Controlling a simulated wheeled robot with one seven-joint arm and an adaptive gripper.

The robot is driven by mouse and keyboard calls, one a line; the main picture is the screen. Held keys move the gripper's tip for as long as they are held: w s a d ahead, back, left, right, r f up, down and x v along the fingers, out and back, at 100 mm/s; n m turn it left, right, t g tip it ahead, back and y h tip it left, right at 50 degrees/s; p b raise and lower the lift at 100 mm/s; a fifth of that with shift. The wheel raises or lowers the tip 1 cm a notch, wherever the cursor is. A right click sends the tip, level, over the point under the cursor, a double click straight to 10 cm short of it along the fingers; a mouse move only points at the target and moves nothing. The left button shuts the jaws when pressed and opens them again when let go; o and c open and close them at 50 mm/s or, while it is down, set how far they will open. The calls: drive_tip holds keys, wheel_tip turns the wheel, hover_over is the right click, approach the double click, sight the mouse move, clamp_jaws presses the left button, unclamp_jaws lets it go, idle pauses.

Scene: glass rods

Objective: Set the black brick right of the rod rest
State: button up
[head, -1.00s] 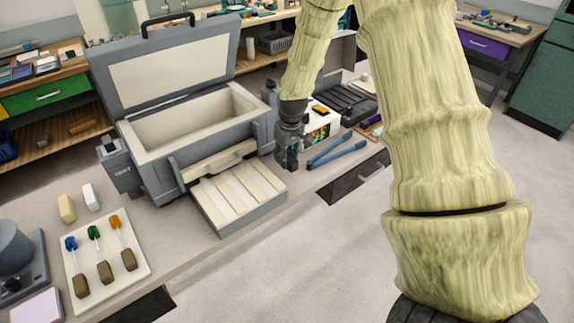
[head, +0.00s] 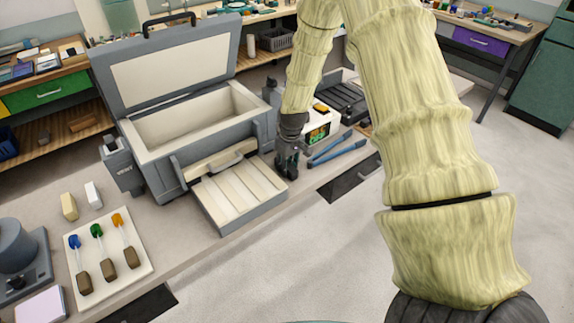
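My gripper (head: 289,166) is small and dark, pointing down at the bench just right of the grooved tray in front of the kiln. I cannot tell whether its fingers are open or shut, or whether they hold anything. I cannot pick out a black brick for certain; dark shapes at the gripper blend together. I cannot be sure which thing is the rod rest. A cream board (head: 132,277) at the lower left bears three tools with blue, green and orange tips and brown ends.
An open grey kiln (head: 197,124) stands behind the grooved tray (head: 238,196). Blue tongs (head: 338,153) lie right of my gripper, in front of a white box with a display (head: 321,124). A yellow block (head: 69,207) and a white block (head: 93,195) stand at left.

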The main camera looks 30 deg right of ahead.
sight(290, 166)
drive_tip(key=o, duration=0.3)
drive_tip(key=shift+r, duration=0.25)
drive_tip(key=shift+s+d+r+b, duration=0.1)
drive_tip(key=shift+s+r+b, duration=0.35)
drive_tip(key=shift+r, duration=1.5)
drive_tip(key=shift+s+a+r+b, duration=0.1)
drive_tip(key=shift+r+b, duration=0.6)
drive_tip(key=shift+r, duration=1.3)
drive_tip(key=shift+s+d+r+b, duration=0.15)
drive_tip(key=shift+r+b, duration=0.45)
drive_tip(key=shift+r, duration=1.35)
